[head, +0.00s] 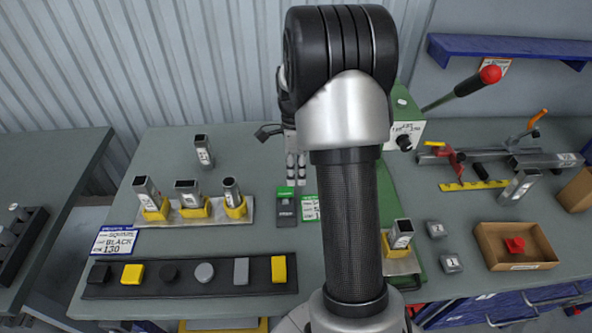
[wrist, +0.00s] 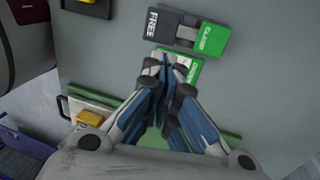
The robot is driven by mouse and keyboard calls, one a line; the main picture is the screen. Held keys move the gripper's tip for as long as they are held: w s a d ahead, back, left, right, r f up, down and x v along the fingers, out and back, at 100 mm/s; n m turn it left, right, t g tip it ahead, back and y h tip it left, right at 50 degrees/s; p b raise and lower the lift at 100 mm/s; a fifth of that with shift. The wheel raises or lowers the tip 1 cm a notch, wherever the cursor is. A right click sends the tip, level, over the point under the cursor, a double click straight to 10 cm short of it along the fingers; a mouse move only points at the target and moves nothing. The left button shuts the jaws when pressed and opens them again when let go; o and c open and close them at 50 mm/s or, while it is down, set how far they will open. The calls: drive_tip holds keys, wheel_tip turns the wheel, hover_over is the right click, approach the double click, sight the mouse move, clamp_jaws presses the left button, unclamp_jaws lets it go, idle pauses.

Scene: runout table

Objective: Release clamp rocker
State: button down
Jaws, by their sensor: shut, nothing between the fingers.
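The clamp rocker (head: 286,213) sits on the grey table near its middle, in front of my gripper in the head view. In the wrist view, the rocker (wrist: 187,33) has a dark half marked FREE on the left and a green half marked CLAMP on the right. I cannot tell which half is pressed down. My gripper (head: 297,178) is shut and empty, behind the rocker in the head view. In the wrist view, my fingertips (wrist: 168,66) are together just below the rocker in the picture, over a green label (wrist: 180,70). They look apart from the rocker.
Several tubes stand in yellow holders on a plate (head: 190,220) at left. A dark strip (head: 120,290) of caps and plugs lies in front. A green machine with a red-knobbed lever (head: 489,75) stands at right, partly behind my arm. A cardboard tray (head: 488,238) holds a red piece.

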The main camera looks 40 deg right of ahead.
drive_tip(key=f+b, duration=0.1)
drive_tip(key=f, duration=0.4)
drive_tip(key=s+a+f+b, duration=0.1)
drive_tip(key=f, duration=0.2)
drive_tip(key=shift+s+f+b, duration=0.1)
drive_tip(key=shift+f+b, duration=0.15)
drive_tip(key=shift+b, duration=0.05)
drive_tip(key=t+b, duration=0.1)
drive_tip(key=s+f+t+h+b, duration=0.1)
drive_tip(key=shift+a+h+b, duration=0.3)
drive_tip(key=shift+a+b, duration=0.05)
drive_tip(key=shift+b, duration=0.05)
drive_tip(key=shift+s+a+f, duration=0.15)
drive_tip(key=shift+s, duration=0.1)
drive_tip(key=shift+f+p, duration=0.2)
drive_tip(key=shift+p, duration=0.1)
wheel_tip(320, 180, up, 14)
drive_tip(key=s+a+p, duration=0.1)
drive_tip(key=s+p, duration=0.1)
drive_tip(key=p, duration=0.4)
drive_tip(key=shift+a, duration=0.35)
drive_tip(key=shift+s+a+f, duration=0.1)
